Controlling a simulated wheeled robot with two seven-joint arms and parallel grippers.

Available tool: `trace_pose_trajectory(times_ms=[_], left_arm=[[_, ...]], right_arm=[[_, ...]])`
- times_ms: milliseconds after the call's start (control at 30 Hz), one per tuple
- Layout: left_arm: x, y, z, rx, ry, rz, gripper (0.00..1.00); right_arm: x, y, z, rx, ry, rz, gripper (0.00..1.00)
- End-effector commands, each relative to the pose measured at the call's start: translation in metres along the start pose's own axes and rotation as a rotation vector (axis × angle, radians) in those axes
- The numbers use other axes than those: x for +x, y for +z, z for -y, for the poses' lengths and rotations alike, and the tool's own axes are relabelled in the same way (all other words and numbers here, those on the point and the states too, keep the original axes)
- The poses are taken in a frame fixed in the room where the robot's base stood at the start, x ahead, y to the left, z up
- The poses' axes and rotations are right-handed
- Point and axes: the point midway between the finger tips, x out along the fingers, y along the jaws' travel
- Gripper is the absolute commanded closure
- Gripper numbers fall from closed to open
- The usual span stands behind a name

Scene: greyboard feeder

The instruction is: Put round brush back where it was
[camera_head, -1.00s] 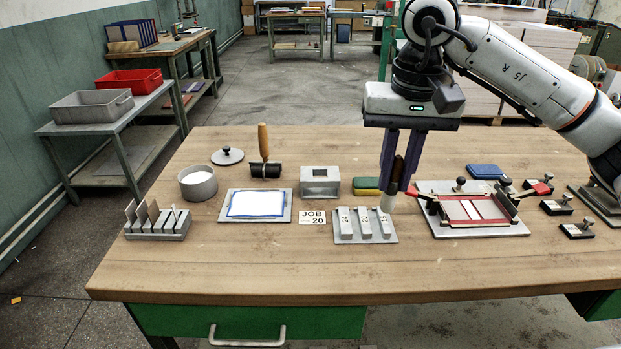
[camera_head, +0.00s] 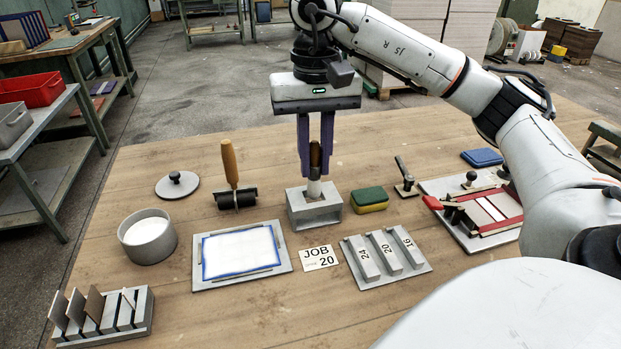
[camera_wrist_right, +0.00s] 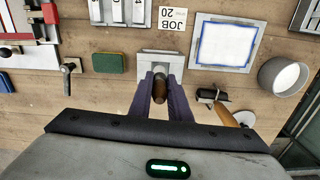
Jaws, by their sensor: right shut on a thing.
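My right gripper (camera_head: 315,165) is shut on the round brush (camera_head: 315,160), which has a dark brown handle and a pale lower end. The brush is upright, and its lower end is at the top opening of a small grey metal block holder (camera_head: 316,208). I cannot tell how deep it sits in the opening. In the right wrist view the brush handle (camera_wrist_right: 160,88) shows between the purple fingers, with the grey holder (camera_wrist_right: 150,62) behind it. My left gripper is not in view.
A green and yellow sponge (camera_head: 370,199) stands just right of the holder. A roller with a wooden handle (camera_head: 229,165) is to its left. A framed white pad (camera_head: 241,252), a JOB 20 card (camera_head: 319,258) and a numbered block plate (camera_head: 390,280) lie in front.

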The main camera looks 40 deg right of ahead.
Motion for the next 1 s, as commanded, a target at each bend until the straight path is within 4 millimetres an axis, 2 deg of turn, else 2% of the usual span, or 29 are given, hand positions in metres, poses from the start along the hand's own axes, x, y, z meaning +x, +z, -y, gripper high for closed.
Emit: trace_pose_trajectory(times_ms=[167,400,767,800,833,900,1000], left_arm=[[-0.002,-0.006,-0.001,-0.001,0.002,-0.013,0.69],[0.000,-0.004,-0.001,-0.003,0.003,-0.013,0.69],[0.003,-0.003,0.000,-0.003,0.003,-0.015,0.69],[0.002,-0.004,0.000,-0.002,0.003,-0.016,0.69],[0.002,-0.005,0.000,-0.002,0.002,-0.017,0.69],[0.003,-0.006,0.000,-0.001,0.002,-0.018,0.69],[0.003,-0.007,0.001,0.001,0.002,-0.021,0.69]], right_arm=[[0.013,0.000,-0.001,0.001,0.001,-0.001,1.00],[0.043,0.000,-0.001,0.001,0.002,0.000,1.00],[0.048,0.000,0.000,0.000,0.000,-0.001,1.00],[0.046,0.000,0.000,0.000,0.000,-0.002,0.76],[0.046,0.000,0.000,0.000,0.000,-0.002,0.71],[0.046,0.000,0.000,0.000,0.000,-0.002,0.64],[0.046,0.000,0.000,0.000,0.000,-0.002,0.64]])
